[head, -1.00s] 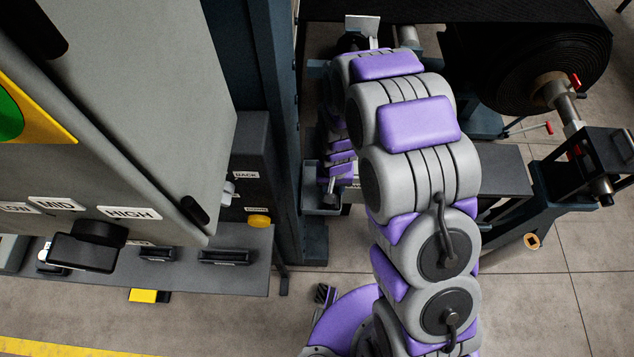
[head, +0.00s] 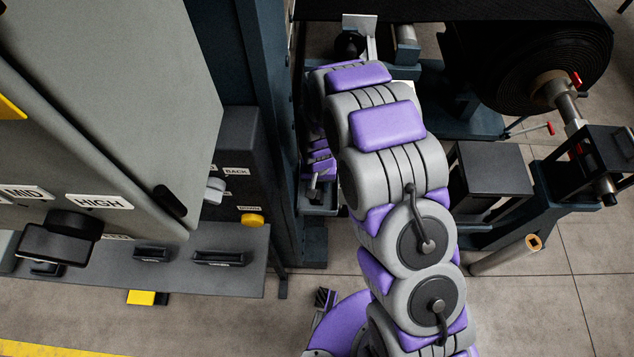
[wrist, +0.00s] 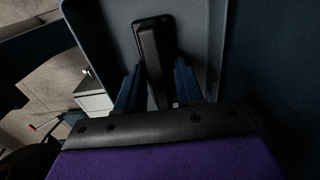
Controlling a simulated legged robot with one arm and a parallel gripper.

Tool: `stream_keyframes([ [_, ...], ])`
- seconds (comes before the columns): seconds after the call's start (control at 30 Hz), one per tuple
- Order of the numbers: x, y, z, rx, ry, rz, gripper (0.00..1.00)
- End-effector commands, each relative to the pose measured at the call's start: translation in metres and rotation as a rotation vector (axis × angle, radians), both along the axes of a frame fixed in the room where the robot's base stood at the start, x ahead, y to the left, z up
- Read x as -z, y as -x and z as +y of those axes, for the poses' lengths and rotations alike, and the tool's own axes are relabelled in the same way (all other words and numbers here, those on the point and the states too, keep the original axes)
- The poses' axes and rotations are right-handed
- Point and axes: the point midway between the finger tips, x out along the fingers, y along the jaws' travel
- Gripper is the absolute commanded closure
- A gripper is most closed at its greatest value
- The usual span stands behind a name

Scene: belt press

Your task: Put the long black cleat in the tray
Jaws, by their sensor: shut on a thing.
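In the wrist view, a long black cleat (wrist: 153,45) stands out between the two blue fingers of my gripper (wrist: 158,78), which is shut on it. The blue-grey tray (wrist: 108,45) lies behind the cleat, and the cleat's far end shows against the tray's floor. I cannot tell whether the cleat touches the tray. In the head view my gripper (head: 318,180) is small and partly hidden beside the dark blue post, just over the tray (head: 322,211). The cleat cannot be made out there.
A dark blue press post (head: 270,130) stands close left of the tray. A black belt roll (head: 530,65) is at upper right. Floor is open at lower right.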

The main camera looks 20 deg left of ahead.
Motion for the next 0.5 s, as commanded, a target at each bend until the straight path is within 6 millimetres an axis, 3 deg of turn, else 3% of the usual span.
stream_keyframes([
  [0.1,0.0032,0.0,0.0009,0.0,0.002,0.0,1.0],
  [0.13,0.003,0.0001,0.0015,0.0,0.002,0.0,0.61],
  [0.37,0.0035,-0.0002,0.0043,0.0,0.005,-0.001,0.39],
  [0.5,0.0034,-0.0001,0.0041,0.0,0.005,0.0,0.38],
])
